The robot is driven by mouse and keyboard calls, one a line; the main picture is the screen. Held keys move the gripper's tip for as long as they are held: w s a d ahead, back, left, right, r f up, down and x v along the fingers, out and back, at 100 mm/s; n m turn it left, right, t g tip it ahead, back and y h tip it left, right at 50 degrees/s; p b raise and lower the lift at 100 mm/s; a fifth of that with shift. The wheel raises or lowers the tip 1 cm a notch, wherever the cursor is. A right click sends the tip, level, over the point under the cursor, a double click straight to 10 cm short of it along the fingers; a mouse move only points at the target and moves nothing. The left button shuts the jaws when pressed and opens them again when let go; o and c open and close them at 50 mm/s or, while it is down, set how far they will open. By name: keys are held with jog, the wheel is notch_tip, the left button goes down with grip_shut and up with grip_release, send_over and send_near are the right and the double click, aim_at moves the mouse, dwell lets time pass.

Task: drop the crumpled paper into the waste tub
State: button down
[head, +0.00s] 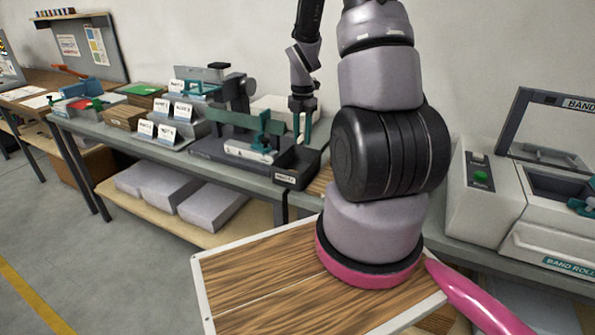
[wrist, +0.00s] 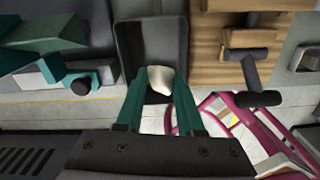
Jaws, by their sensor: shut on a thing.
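My gripper (wrist: 158,90) has teal fingers. In the wrist view they are shut on the pale crumpled paper (wrist: 159,79). The dark waste tub (wrist: 127,42) lies behind the paper in that view, with the paper in front of its opening. In the head view my gripper (head: 303,125) points down just above the dark, open-topped tub (head: 290,180), which has a small label on its front and stands at the bench's front edge. The paper is too small to make out clearly in the head view. The tub's inside is mostly hidden there.
A grey and teal device (head: 250,145) stands left of the tub on the bench. White cards (head: 167,132) and small boxes stand further left. A grey machine (head: 490,205) stands at the right. White packs (head: 210,203) lie on the lower shelf.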

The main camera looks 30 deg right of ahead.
jog(key=shift+f, duration=2.8)
jog(key=shift+c, duration=2.2)
grip_release()
notch_tip(320, 180, up, 11)
jog(key=shift+f, duration=0.1)
